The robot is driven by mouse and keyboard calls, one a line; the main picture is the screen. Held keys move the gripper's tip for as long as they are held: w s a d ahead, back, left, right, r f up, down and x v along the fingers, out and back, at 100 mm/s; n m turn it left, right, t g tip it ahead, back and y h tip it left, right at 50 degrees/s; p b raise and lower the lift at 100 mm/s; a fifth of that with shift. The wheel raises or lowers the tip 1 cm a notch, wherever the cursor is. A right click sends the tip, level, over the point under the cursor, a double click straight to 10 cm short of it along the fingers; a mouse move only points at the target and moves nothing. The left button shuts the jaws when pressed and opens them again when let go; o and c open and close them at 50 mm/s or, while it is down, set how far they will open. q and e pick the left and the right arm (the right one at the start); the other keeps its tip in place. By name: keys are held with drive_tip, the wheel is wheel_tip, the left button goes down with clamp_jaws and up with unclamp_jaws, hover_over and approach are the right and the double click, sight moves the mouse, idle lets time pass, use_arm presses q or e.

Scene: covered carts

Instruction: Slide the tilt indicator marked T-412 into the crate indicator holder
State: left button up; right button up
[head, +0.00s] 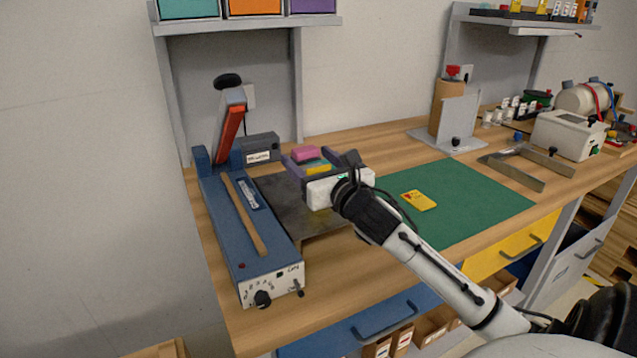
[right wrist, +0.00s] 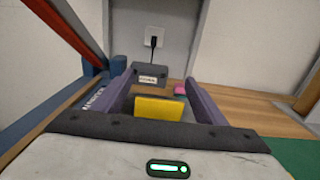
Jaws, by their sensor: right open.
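My right gripper (head: 306,160) is open over the left part of the bench, past a dark grey plate; its two purple fingers point toward the wall. In the right wrist view a yellow piece (right wrist: 159,108) shows between the fingers (right wrist: 158,92), with visible gaps on both sides. A flat yellow card (head: 418,200) with small dark and red marks lies on the green mat (head: 470,205); its marks are too small to read. I cannot make out T-412 or the crate holder. My left gripper is not in view.
A blue sealer-like machine (head: 222,230) with a raised red arm stands at the left, a dark grey box (head: 261,148) behind it. A pink block (head: 305,153) is beyond my gripper. An angled metal bracket (head: 520,170) lies right of the mat. The mat's right part is clear.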

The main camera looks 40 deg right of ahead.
drive_tip(key=c, duration=1.2)
wheel_tip(320, 180, up, 10)
drive_tip(key=p, duration=0.1)
drive_tip(key=shift+p, duration=0.3)
